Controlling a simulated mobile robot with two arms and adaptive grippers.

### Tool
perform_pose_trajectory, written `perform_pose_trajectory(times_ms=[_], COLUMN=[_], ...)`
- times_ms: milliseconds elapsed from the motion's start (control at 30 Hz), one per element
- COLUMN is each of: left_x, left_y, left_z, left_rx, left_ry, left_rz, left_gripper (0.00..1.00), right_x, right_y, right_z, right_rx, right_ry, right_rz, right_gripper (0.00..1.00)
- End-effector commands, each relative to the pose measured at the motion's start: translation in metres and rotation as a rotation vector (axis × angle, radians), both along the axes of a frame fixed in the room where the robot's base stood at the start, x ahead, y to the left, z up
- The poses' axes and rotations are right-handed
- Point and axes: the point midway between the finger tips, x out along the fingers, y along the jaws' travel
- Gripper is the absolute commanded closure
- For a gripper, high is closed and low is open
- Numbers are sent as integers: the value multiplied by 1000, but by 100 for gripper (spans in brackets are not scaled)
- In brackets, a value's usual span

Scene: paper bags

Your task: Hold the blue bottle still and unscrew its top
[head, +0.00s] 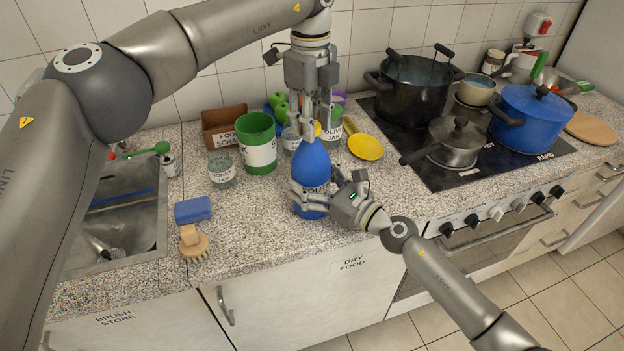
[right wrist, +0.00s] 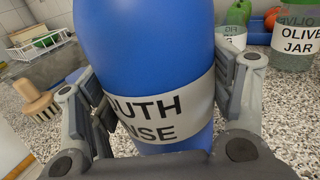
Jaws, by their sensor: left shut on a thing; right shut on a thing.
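The blue bottle (head: 312,162) stands upright on the counter near its front edge, with a white label partly reading "UTH" and "NSE" in the right wrist view (right wrist: 145,55). Its yellow top (head: 317,130) shows at the bottle's neck. My left gripper (head: 315,127) points straight down from above and is shut on the yellow top, its fingers partly covering it. My right gripper (head: 314,199) comes from the right and is shut around the bottle's lower body. In the right wrist view its fingers (right wrist: 165,110) press both sides of the bottle.
A green tub (head: 257,150), a glass jar (head: 222,170) and a brown box (head: 222,125) stand left of the bottle. A yellow spoon rest (head: 365,147) and the hob with pots (head: 412,85) are to the right. A blue sponge (head: 192,210) and brush (head: 194,243) lie by the sink.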

Motion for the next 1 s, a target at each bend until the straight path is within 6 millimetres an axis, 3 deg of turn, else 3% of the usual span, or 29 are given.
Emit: perform_pose_trajectory(times_ms=[567,1000], left_x=[0,0], left_y=[-1,-1], left_z=[17,58], left_rx=[-1,-1], left_ry=[-1,-1], left_rz=[-2,0], left_gripper=[97,97], right_x=[0,0], right_y=[0,0], right_z=[-1,-1], right_rx=[-1,-1], right_ry=[1,1], right_rz=[0,0], right_gripper=[64,64])
